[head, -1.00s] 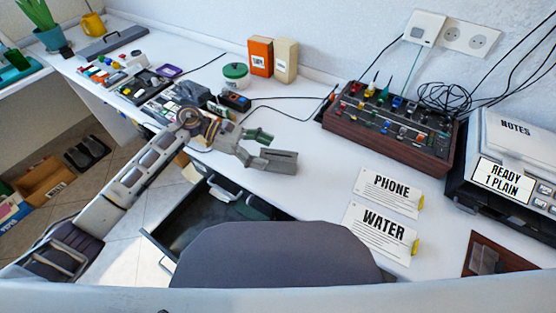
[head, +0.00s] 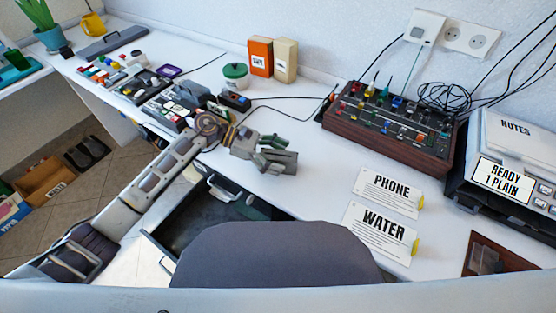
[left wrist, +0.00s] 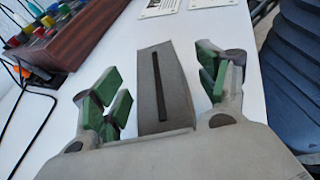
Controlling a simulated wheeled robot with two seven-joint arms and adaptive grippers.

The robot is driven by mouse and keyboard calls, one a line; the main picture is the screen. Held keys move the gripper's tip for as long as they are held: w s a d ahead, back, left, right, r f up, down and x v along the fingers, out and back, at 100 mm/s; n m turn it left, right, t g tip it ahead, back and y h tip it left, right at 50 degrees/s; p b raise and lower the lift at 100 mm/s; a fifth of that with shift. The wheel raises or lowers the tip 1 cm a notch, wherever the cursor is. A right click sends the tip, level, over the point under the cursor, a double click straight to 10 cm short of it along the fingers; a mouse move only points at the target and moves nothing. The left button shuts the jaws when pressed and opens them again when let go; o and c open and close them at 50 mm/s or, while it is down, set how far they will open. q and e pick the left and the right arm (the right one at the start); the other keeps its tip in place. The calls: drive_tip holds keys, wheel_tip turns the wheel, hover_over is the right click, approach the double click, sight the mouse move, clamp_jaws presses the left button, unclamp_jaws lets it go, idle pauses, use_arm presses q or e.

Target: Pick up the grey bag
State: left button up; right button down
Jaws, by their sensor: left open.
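The grey bag (head: 287,160) stands on the white desk near its front edge, a boxy grey shape. In the left wrist view the bag (left wrist: 147,100) shows a narrow dark slit along its face. My left gripper (head: 276,152) is open, with green-padded fingers. In the left wrist view the fingers of my left gripper (left wrist: 161,78) stand on either side of the bag, with gaps on both sides. The bag's lower part is hidden behind the palm there. My right gripper is not in view.
An open drawer (head: 190,235) lies below the desk edge, and a grey chair back (head: 275,258) stands in front. A brown control box (head: 390,140) with knobs is at right. Desk between is clear.

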sight(278, 154)
use_arm(q)
drive_tip(key=c, duration=1.2)
drive_tip(key=shift+r, duration=0.15)
drive_tip(key=shift+c, duration=0.2)
